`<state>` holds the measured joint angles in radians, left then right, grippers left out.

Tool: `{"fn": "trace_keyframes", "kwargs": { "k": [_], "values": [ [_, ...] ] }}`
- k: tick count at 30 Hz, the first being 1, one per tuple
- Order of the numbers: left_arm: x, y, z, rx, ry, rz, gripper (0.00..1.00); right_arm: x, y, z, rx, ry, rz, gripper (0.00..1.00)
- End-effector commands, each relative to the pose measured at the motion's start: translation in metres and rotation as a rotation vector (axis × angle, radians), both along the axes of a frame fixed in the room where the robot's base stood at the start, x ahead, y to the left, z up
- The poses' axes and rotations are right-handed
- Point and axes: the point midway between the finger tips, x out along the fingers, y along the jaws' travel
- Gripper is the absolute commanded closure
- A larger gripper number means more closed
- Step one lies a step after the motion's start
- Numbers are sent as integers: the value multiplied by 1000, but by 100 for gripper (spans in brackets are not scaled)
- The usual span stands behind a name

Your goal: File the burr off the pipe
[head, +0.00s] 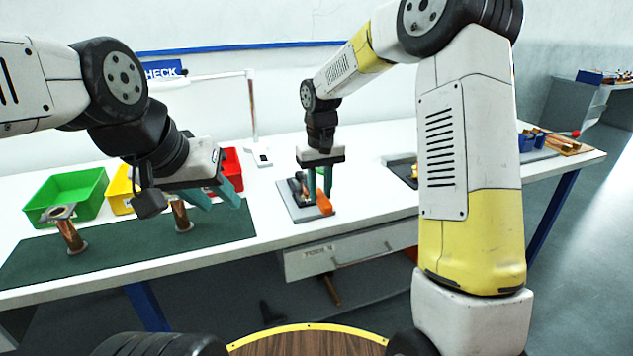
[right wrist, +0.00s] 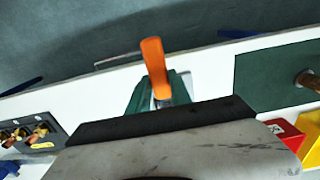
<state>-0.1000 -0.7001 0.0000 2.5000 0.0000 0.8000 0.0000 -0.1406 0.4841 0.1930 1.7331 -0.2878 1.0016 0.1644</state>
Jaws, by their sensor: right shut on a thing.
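Two copper pipes stand upright on the dark green mat (head: 120,252). The left pipe (head: 71,236) has a flat square piece on top; the other pipe (head: 181,217) stands behind and beside my left gripper, its upper part partly hidden. Any burr is too small to make out. My left gripper (head: 222,203) has its teal fingers apart and empty above the mat's right part. My right gripper (head: 320,188) is down at a grey tray (head: 303,215), shut on an orange-handled tool (head: 325,203), likely the file. In the right wrist view the orange handle (right wrist: 155,65) sticks out between the teal fingers.
Green (head: 67,193), yellow (head: 119,190) and red (head: 232,168) bins stand behind the mat. A lamp-like white post (head: 252,110) rises at the back. A drawer (head: 335,252) hangs under the table front. White table is bare between mat and tray.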

Motion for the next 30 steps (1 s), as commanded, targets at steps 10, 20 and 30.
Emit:
{"fn": "trace_keyframes", "kwargs": {
  "k": [10, 20, 30],
  "values": [
    [0, 0, 0, 0, 0, 0, 64, -16, -5, 0, 0, 1, 0, 100],
    [0, 0, 0, 0, 0, 0, 64, -3, -1, -1, 1, 1, 0, 100],
    [0, 0, 0, 0, 0, 0, 64, 8, 3, -1, 0, 1, 0, 100]
  ]
}}
